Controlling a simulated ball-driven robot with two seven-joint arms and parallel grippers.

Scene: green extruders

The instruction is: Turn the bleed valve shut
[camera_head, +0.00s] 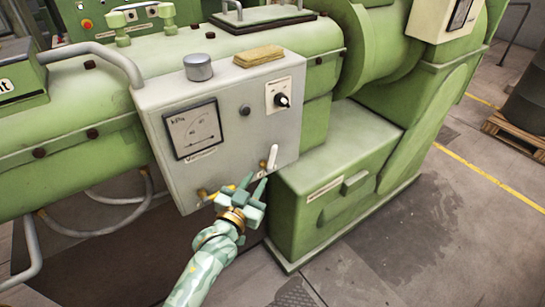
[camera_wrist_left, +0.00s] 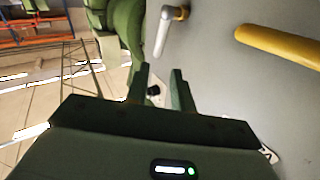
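A small lever valve with a white handle (camera_head: 272,156) and a brass stem sits low on the front of the grey panel box (camera_head: 225,155). Its handle points up, slightly tilted. The white handle also shows in the left wrist view (camera_wrist_left: 161,32), beyond my fingertips. A yellow handle (camera_wrist_left: 278,45) lies to its right there; in the head view it is mostly hidden by my gripper. No label tells which is the bleed valve. My left gripper (camera_head: 254,184) is open and empty, just below the white handle, apart from it. My right gripper is out of view.
The panel box carries a kPa gauge (camera_head: 193,129) and a black selector knob (camera_head: 282,100). A metal cylinder (camera_head: 198,67) and a yellow block (camera_head: 258,56) rest on top. A green machine base (camera_head: 325,195) stands close to the right. Floor is clear at lower right.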

